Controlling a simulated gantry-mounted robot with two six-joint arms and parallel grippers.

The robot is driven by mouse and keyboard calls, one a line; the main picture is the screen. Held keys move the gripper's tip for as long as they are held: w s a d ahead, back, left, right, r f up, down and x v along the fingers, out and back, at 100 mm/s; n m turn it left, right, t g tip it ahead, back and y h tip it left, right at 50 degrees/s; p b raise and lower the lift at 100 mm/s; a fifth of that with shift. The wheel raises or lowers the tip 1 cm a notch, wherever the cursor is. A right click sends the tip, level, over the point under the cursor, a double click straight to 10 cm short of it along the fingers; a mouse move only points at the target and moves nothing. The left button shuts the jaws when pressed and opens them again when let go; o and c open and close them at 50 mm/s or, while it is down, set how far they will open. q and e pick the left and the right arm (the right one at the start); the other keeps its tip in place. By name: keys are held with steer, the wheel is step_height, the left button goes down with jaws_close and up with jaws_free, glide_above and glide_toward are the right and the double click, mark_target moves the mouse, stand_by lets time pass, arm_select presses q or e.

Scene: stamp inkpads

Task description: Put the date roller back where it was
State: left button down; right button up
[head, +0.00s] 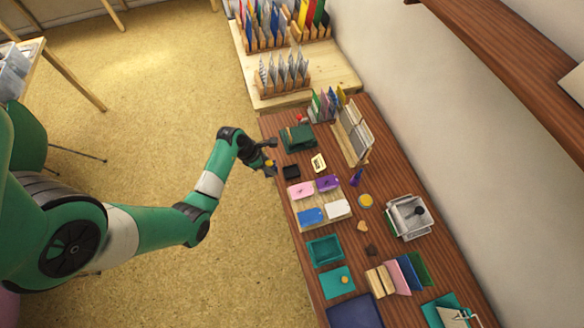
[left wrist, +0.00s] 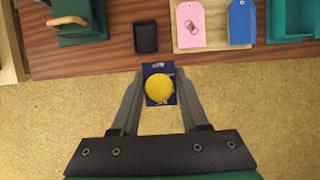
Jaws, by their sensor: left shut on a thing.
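My left gripper (head: 271,158) is shut on what looks like the date roller, a dark blue piece with white print and a round yellow knob (left wrist: 159,88). The fingers (left wrist: 158,90) grip it from both sides. In the left wrist view it shows over the floor, just off the table's long edge. In the head view only a bit of yellow (head: 268,163) shows at the fingers. A small black open box or pad (head: 291,172) lies on the table near the gripper; it also shows in the left wrist view (left wrist: 146,37). My right gripper is not in view.
On the table (head: 284,232) a green box (head: 297,138) stands beyond the black box. Pink (head: 300,189), purple (head: 328,183), blue (head: 310,216) and white (head: 337,208) tags lie on a pale board. A teal tray (head: 324,251) is nearer. Bare wood surrounds the black box.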

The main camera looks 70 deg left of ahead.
arm_select(q)
steer(key=w+f+b, duration=0.1)
steer(key=w+f, duration=0.1)
steer(key=w+a+f+b, duration=0.1)
steer(key=w+f+b, duration=0.1)
steer(key=w+f, duration=0.1)
steer(key=w+a+f+b, duration=0.1)
steer(key=w+f+b, duration=0.1)
steer(key=w, duration=0.1)
steer(key=shift+w+f, duration=0.2)
steer(key=shift+w, duration=0.25)
steer(key=shift+w+f+b, duration=0.15)
steer(key=shift+f+b, duration=0.95)
steer(key=shift+f, duration=0.65)
steer(key=shift+f, duration=0.15)
steer(key=shift+c, duration=2)
jaws_free()
